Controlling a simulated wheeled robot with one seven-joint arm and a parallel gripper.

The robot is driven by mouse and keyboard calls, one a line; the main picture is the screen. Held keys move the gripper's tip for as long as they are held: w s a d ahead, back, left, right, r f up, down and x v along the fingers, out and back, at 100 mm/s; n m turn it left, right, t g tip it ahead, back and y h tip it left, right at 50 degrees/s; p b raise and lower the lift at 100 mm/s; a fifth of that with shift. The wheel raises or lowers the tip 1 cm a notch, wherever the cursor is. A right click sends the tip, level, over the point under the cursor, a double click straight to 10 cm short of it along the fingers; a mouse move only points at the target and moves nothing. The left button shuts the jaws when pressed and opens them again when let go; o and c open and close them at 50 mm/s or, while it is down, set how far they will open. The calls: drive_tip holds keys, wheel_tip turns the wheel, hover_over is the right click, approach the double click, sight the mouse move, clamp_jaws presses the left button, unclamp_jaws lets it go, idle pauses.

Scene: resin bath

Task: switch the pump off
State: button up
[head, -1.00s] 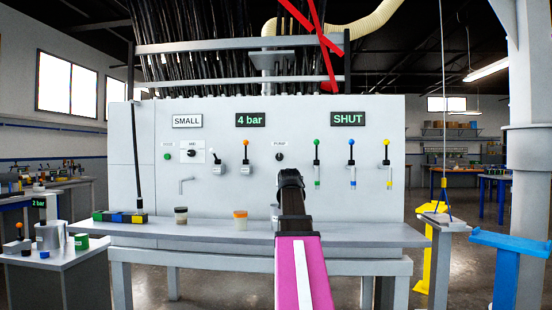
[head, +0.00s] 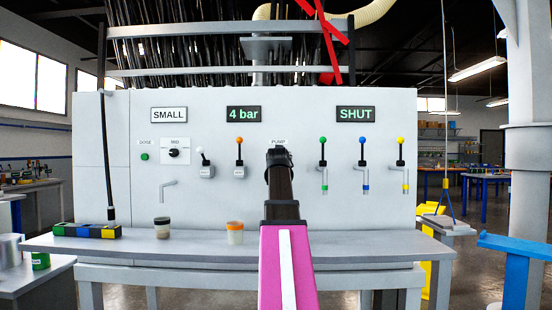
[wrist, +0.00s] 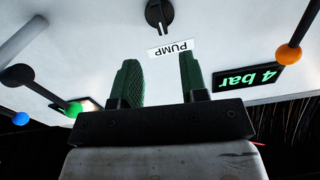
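The pump knob (wrist: 159,14) is a round black dial on the white panel. Its pointer bar looks roughly upright in the wrist view. The PUMP label (wrist: 171,48) is beside it, and its top edge shows in the head view (head: 280,142). My gripper (wrist: 157,65) is open, its two green fingers apart with nothing between them. The knob lies beyond the fingertips and apart from them in the wrist view. In the head view my gripper (head: 279,157) covers the knob.
An orange-topped lever (head: 239,160) is left of my gripper. Green, blue and yellow valve levers (head: 323,162) are to the right. Signs read SMALL, 4 bar (head: 243,114) and SHUT (head: 355,114). A shelf (head: 190,250) with two cups runs below the panel.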

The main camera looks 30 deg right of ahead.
drive_tip(key=x, duration=1)
drive_tip(key=shift+w, duration=0.1)
clamp_jaws()
